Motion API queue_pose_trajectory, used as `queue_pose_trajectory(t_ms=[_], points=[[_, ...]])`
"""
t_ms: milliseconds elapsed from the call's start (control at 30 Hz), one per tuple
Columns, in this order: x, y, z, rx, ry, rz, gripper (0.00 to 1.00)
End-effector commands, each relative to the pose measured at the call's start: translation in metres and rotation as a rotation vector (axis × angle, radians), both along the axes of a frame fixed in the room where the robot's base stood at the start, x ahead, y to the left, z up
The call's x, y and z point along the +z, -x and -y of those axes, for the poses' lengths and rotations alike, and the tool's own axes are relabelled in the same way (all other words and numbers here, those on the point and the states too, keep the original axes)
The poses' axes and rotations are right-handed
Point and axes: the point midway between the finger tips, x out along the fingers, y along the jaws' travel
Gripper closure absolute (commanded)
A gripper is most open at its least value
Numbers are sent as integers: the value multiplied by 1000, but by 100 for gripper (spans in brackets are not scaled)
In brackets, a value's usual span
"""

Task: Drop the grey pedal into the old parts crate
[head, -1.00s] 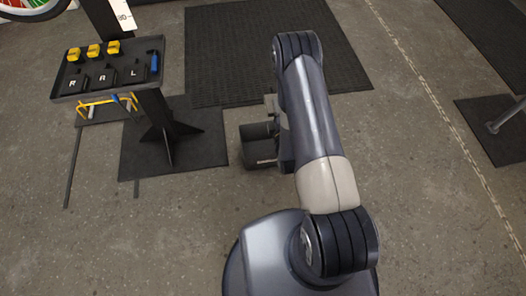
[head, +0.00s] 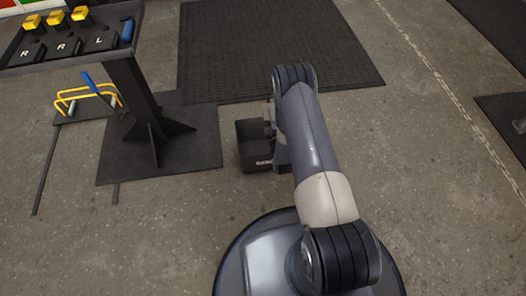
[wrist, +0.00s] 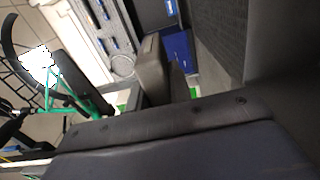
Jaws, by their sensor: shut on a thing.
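A dark grey open crate (head: 254,166) with a small pale label stands on the floor in the head view, just left of my arm. My gripper hangs at the far end of my arm, mostly hidden behind it, with a small grey part (head: 268,112) showing at the crate's back right. In the wrist view, the grey-brown finger of my gripper (wrist: 153,72) shows above a dark panel. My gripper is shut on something. I take this to be the grey pedal, but its outline cannot be made out. The crate's inside is dark and partly covered by my arm.
A black mat (head: 275,50) lies behind the crate. The floor in front is clear.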

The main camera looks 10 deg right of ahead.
Motion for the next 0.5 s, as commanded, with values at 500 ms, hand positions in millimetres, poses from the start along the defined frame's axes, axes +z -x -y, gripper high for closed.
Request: queue_pose_trajectory(t_ms=[500], points=[[-48,-12,0,0,0,2,100]])
